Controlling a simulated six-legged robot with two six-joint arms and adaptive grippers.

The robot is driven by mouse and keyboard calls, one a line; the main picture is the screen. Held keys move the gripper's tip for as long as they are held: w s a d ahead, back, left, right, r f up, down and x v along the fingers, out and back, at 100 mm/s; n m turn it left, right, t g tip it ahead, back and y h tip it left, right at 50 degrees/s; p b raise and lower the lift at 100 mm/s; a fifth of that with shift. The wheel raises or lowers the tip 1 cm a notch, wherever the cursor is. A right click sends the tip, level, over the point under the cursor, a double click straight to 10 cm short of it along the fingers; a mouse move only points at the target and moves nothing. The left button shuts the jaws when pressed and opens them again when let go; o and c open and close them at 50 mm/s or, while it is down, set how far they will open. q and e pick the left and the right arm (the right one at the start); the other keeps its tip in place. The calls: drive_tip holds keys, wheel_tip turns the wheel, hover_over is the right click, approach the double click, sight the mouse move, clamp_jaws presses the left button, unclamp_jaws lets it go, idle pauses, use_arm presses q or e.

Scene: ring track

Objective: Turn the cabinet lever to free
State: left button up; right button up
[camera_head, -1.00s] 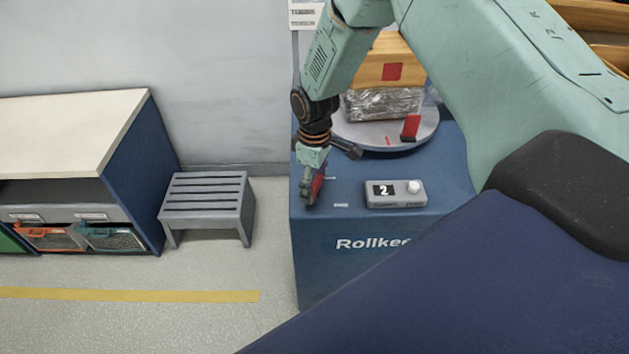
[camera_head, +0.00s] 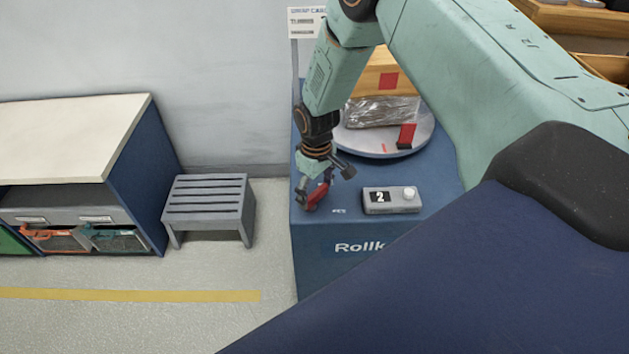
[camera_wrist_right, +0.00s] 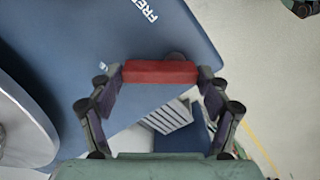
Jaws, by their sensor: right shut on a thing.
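The red lever (camera_head: 318,194) is on top of the blue cabinet (camera_head: 320,275), near its left edge. My right gripper (camera_head: 315,193) is over it, shut on the lever. In the right wrist view the red lever bar (camera_wrist_right: 160,72) spans between the two fingertips of my gripper (camera_wrist_right: 160,74). A white label beginning "FRE" (camera_wrist_right: 145,9) is on the cabinet top beyond the bar; its end is cut off. My left gripper is not in view.
A grey control box (camera_head: 392,200) showing "2" stands right of the lever. A grey step stool (camera_head: 208,208) stands left of the cabinet, with clear floor in front.

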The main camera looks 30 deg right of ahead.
drive_tip(key=m+p, duration=0.2)
drive_tip(key=s+m+p, duration=0.1)
drive_tip(key=m+p, duration=0.1)
drive_tip(key=shift+r+m, duration=0.1)
drive_tip(key=shift+m, duration=0.2)
drive_tip(key=m+p, duration=0.2)
drive_tip(key=m, duration=0.1)
drive_tip(key=m+p, duration=0.1)
drive_tip(key=shift+s+a+m, duration=0.1)
drive_tip(key=shift+s+m, duration=0.2)
drive_tip(key=shift+m, duration=0.1)
drive_tip(key=o, duration=1.1)
drive_tip(key=shift+o, duration=0.2)
wheel_tip(320, 180, up, 12)
idle(0.4)
